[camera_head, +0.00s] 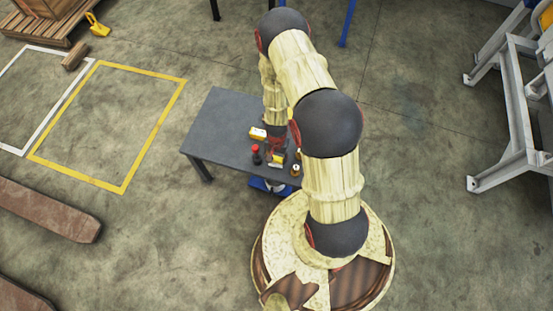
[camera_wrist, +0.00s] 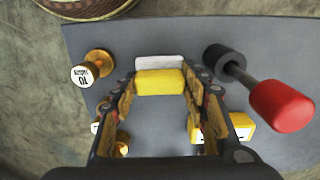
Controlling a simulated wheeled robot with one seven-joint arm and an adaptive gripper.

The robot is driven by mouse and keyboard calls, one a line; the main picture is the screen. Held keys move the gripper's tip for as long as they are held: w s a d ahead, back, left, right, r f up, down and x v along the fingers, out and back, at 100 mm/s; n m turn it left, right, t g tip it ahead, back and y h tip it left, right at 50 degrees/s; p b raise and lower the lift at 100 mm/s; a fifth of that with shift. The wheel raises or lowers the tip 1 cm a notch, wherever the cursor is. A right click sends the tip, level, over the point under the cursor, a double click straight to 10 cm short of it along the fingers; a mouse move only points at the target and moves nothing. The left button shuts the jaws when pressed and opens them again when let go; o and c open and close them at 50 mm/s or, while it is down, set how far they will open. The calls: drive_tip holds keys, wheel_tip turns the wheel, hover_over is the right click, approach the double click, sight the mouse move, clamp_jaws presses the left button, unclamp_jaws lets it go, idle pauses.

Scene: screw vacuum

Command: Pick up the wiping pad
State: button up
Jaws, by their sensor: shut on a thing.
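The wiping pad (camera_wrist: 160,82), a small block with a yellow part and a white part, sits between my fingertips in the wrist view. My gripper (camera_wrist: 161,88) is shut on it, with one finger at each side. In the head view my gripper (camera_head: 276,148) is low over the table's near part, with the yellow of the pad (camera_head: 277,159) just below it. I cannot tell whether the pad touches the table.
The dark grey table (camera_head: 222,125) holds a red-handled black tool (camera_wrist: 280,105), a gold weight-like piece (camera_wrist: 90,70), another gold piece (camera_wrist: 121,146), and a yellow-and-white block (camera_wrist: 238,124) beside my finger. The table's left part is clear.

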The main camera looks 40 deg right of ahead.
drive_tip(key=s+a+r+p, duration=0.1)
drive_tip(key=s+a+r, duration=0.2)
drive_tip(key=s+r, duration=0.7)
drive_tip(key=shift+s+a+r+p, duration=0.3)
drive_tip(key=shift+s+a+r, duration=0.1)
drive_tip(key=shift+s, duration=1.35)
